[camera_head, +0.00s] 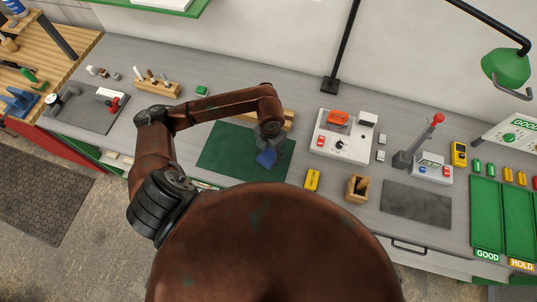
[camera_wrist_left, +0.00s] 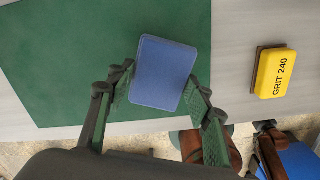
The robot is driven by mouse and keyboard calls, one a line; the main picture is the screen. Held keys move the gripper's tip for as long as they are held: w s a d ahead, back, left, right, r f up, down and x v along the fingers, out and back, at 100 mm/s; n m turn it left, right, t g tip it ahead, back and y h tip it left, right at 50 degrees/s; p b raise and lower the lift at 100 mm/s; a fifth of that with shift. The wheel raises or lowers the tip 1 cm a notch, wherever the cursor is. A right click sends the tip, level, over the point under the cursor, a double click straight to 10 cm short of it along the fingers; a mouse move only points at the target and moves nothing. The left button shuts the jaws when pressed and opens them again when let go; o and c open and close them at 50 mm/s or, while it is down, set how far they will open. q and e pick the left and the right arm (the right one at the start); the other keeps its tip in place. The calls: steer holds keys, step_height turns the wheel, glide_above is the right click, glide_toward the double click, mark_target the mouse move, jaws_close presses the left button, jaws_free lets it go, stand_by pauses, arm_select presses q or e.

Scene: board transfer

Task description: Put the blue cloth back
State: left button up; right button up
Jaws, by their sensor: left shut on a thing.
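The blue cloth (camera_head: 266,158) is a small, folded, block-like pad above the green mat (camera_head: 222,150). My left gripper (camera_head: 268,146) is shut on it. In the left wrist view the cloth (camera_wrist_left: 163,73) sits between the two green-padded fingers (camera_wrist_left: 160,88), over the edge of the green mat (camera_wrist_left: 70,60). I cannot tell for sure how far it is above the mat.
A yellow grit block (camera_head: 312,180) lies right of the mat, with a wooden holder (camera_head: 357,188) beyond it. A white device with red parts (camera_head: 341,136) stands behind. A wooden rack (camera_head: 158,86) is at the back left. A grey pad (camera_head: 416,204) is clear.

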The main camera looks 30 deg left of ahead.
mark_target(269, 153)
arm_select(q)
steer(key=shift+w+a+f, duration=0.15)
steer(key=shift+a+f, duration=0.2)
steer(key=shift+f, duration=0.2)
step_height(269, 153, down, 2)
steer(key=shift+f+p, duration=0.15)
steer(key=shift+p, duration=0.45)
steer(key=shift+f, duration=0.35)
steer(key=shift+f, duration=0.1)
steer(key=shift+f, duration=0.15)
steer(key=o, duration=1.2)
steer(key=shift+r, duration=0.2)
